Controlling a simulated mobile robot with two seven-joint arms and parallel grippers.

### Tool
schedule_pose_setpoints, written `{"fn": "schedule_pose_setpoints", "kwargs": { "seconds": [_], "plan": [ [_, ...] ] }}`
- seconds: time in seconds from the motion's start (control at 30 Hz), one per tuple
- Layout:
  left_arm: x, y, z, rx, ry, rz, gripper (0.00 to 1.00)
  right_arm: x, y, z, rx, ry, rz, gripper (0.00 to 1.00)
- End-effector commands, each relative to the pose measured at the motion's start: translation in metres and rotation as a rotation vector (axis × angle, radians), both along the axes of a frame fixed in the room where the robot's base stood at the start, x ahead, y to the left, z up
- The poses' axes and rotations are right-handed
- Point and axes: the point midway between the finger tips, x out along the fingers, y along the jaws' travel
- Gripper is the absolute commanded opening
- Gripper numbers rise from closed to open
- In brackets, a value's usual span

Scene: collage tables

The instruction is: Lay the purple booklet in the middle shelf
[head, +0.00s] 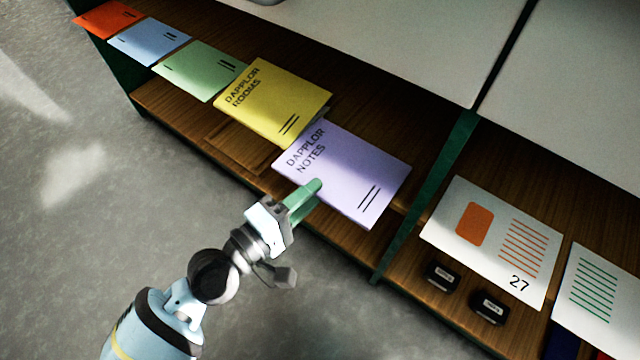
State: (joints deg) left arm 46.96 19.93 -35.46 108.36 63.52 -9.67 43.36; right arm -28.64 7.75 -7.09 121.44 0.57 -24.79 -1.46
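The purple booklet (345,170), marked "DAPPLOR NOTES", lies face up at a tilt over the wooden shelf (235,148), just left of the green divider. My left gripper (308,196) is at its lower left edge. One green finger lies over the cover and the other is hidden or overlapped, so I cannot tell whether the fingers pinch the booklet. My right gripper is not in view.
A yellow booklet (273,102) is beside the purple one, with green (200,70), blue (150,40) and orange (108,19) booklets further left. Right of the green divider (430,190) are a sheet marked 27 (490,240) and two small black boxes (441,276).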

Motion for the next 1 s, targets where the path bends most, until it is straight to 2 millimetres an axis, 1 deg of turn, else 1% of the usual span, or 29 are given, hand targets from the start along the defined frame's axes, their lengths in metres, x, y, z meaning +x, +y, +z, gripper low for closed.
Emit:
{"fn": "schedule_pose_setpoints", "kwargs": {
  "seconds": [0.03, 0.1, 0.3, 0.43, 0.8, 0.83, 0.93, 1.0],
  "plan": [
    [-0.007, 0.007, -0.001, 0.003, 0.001, -0.001, 0.33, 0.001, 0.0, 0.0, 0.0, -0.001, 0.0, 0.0],
    [-0.014, 0.014, 0.0, 0.003, 0.001, -0.001, 0.33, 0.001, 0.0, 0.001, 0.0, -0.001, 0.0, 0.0],
    [-0.027, 0.028, 0.0, 0.0, 0.0, 0.0, 0.33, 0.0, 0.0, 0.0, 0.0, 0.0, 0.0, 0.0],
    [-0.03, 0.031, 0.0, -0.001, 0.001, -0.001, 0.33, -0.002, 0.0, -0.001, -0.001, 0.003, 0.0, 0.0],
    [-0.031, 0.031, 0.0, -0.001, 0.0, -0.001, 0.33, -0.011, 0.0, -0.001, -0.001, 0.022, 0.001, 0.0],
    [-0.031, 0.031, 0.0, -0.001, 0.0, 0.0, 0.32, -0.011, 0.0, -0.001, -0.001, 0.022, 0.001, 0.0],
    [-0.03, 0.031, 0.0, -0.012, 0.014, 0.003, 0.19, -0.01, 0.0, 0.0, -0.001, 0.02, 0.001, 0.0],
    [-0.029, 0.03, 0.0, -0.048, 0.054, 0.011, 0.1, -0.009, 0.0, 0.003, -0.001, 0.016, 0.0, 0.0]
  ]
}}
